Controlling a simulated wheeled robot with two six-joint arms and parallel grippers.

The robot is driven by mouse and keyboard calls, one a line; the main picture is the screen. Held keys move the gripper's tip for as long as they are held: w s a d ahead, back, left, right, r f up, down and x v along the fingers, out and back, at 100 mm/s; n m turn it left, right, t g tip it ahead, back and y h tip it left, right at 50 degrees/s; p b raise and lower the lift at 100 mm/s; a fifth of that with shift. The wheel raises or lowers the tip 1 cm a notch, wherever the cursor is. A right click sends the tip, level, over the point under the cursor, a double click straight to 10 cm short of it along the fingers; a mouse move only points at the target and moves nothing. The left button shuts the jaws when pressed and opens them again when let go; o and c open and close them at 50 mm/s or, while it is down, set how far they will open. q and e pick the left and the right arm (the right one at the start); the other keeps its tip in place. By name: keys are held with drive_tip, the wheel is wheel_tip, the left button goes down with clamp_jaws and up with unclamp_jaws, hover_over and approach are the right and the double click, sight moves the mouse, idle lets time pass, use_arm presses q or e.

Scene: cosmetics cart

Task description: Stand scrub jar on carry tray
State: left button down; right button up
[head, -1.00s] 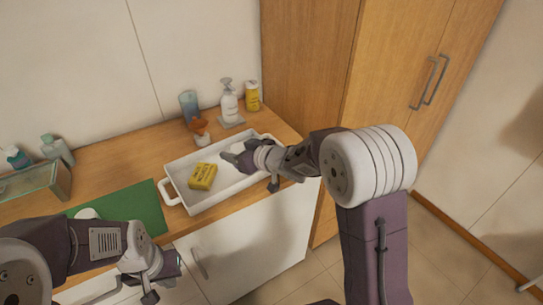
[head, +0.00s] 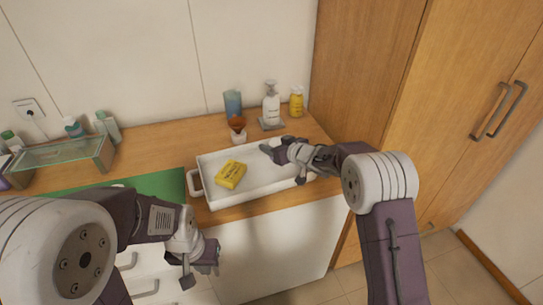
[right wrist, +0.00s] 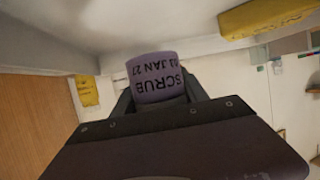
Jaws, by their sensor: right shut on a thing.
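The white carry tray (head: 240,198) lies on the wooden counter with a yellow box (head: 230,174) in its left part. My right gripper (head: 268,150) is over the tray's right part. In the right wrist view it is shut on the purple scrub jar (right wrist: 156,78), whose printed label appears upside down. The jar's far end is close to the white tray surface (right wrist: 130,25); I cannot tell whether it touches. The jar is not clearly visible in the head view. My left gripper (head: 205,262) hangs in front of the cabinet, away from the tray; its jaw opening is unclear.
Behind the tray stand a small jar with a brown top (head: 238,130), a blue cup (head: 232,103), a white pump bottle (head: 271,104) and a yellow bottle (head: 296,102). A green mat (head: 160,184) and a glass-topped stand (head: 65,153) are on the left. A tall wooden cabinet borders the right.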

drive_tip(key=shift+w+a+f, duration=0.15)
drive_tip(key=shift+w, duration=0.2)
wheel_tip(320, 180, down, 4)
drive_tip(key=shift+r+b, duration=0.1)
drive_tip(key=shift+b, duration=0.7)
drive_tip(key=shift+s+f, duration=0.1)
drive_tip(key=shift+f, duration=0.1)
drive_tip(key=shift+f, duration=0.15)
drive_tip(key=o, duration=1.4)
drive_tip(key=shift+o, duration=0.2)
